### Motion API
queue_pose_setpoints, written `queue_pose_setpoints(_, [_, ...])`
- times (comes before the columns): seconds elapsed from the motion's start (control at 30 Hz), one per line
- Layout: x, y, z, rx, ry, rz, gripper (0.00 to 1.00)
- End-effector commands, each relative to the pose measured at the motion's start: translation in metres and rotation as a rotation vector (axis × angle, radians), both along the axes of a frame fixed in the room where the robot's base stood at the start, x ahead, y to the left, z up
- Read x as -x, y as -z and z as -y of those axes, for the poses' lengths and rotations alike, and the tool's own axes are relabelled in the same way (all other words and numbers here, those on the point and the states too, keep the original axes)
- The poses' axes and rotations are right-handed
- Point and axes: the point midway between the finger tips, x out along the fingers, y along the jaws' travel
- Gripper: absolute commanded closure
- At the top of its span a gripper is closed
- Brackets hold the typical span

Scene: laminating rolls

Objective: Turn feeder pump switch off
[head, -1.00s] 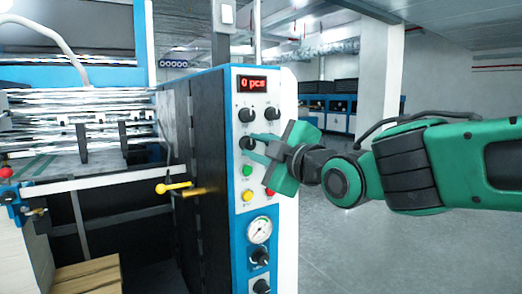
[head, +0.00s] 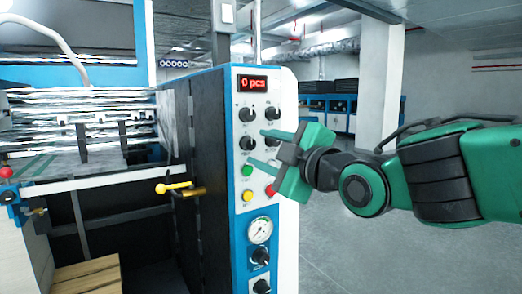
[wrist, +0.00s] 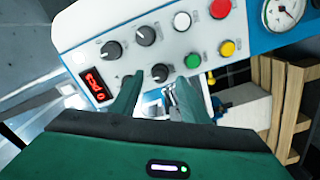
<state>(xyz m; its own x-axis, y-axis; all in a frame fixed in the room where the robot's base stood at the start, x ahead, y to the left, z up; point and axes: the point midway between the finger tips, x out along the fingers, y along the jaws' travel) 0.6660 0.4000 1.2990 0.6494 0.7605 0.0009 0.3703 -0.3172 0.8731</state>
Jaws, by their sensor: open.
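The blue and white control panel (head: 262,185) has several black rotary knobs under a red "0 pcs" display. Its labels are too small to read, so I cannot tell which knob is the feeder pump switch. My gripper (head: 257,147) is open and empty in front of the lower-left knob (head: 247,143). In the wrist view, that knob (wrist: 160,73) shows between the spread fingertips (wrist: 155,82), which look apart from it. The upper-left knob (head: 246,114) is clear in the head view but mostly hidden by a finger in the wrist view. The lower-right knob (wrist: 145,36) shows in the wrist view.
A green button (head: 247,170), a yellow button (head: 247,196) and a red button (head: 270,191) sit below the knobs. A gauge (head: 260,230) and further knobs are lower down. A yellow-handled lever (head: 174,187) sticks out left of the cabinet. Open floor lies to the right.

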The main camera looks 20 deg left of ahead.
Motion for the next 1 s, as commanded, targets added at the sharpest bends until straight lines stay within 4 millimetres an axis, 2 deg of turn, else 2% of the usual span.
queue_pose_setpoints(0.2, [0.025,-0.001,0.032,-0.002,0.003,0.003,0.59])
queue_pose_setpoints(0.4, [0.041,0.0,0.052,-0.001,0.003,0.002,0.59])
queue_pose_setpoints(0.67, [0.049,0.0,0.06,-0.001,0.003,0.0,0.59])
queue_pose_setpoints(1.0, [0.045,0.004,0.065,0.003,0.015,-0.013,0.59])
